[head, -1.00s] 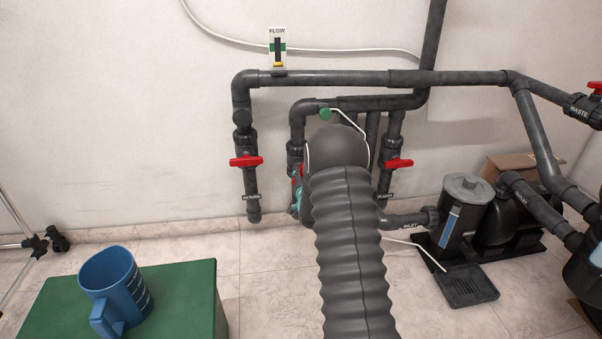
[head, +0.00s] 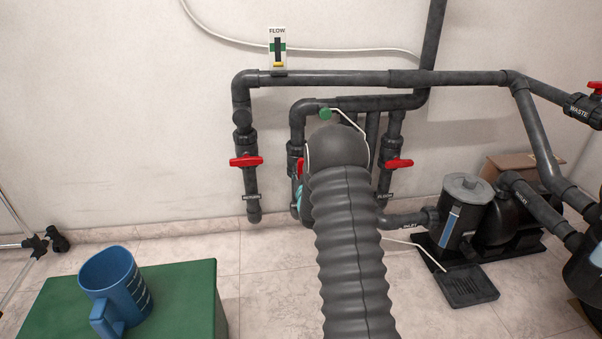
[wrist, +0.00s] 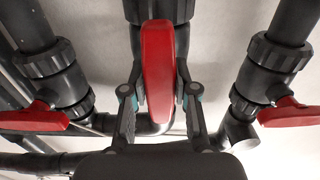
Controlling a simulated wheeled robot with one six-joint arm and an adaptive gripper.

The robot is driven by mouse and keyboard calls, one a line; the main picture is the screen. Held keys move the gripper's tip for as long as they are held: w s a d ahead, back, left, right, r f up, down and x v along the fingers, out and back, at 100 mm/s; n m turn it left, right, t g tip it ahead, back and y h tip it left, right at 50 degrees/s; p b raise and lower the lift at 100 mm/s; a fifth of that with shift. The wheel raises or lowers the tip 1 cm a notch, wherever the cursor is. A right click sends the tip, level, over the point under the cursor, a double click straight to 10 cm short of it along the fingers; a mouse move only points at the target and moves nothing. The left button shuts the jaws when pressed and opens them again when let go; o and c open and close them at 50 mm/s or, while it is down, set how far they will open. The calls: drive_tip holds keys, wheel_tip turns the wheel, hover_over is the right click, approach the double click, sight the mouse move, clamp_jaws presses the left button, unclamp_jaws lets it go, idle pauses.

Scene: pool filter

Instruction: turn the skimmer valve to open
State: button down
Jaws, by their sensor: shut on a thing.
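The middle valve's red handle (wrist: 158,70) stands upright in the wrist view, roughly in line with the dark pipe (wrist: 160,9) behind it. My gripper (wrist: 160,97) has one finger on each side of the handle and is shut on it. In the head view my arm hides most of this valve; only a bit of red handle (head: 300,168) and part of my gripper (head: 299,197) show at the arm's left edge. No label on this valve can be seen, so I cannot read whether it is the skimmer.
Valves with crosswise red handles stand at left (head: 246,161) and right (head: 398,164). The flow gauge (head: 278,48) is on the upper pipe. A pump (head: 465,215) stands right. A blue jug (head: 115,285) sits on a green box (head: 190,300). Floor between is clear.

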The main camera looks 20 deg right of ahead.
idle(0.3)
drive_tip(key=c, duration=0.9)
unclamp_jaws()
drive_tip(key=v, duration=1.2)
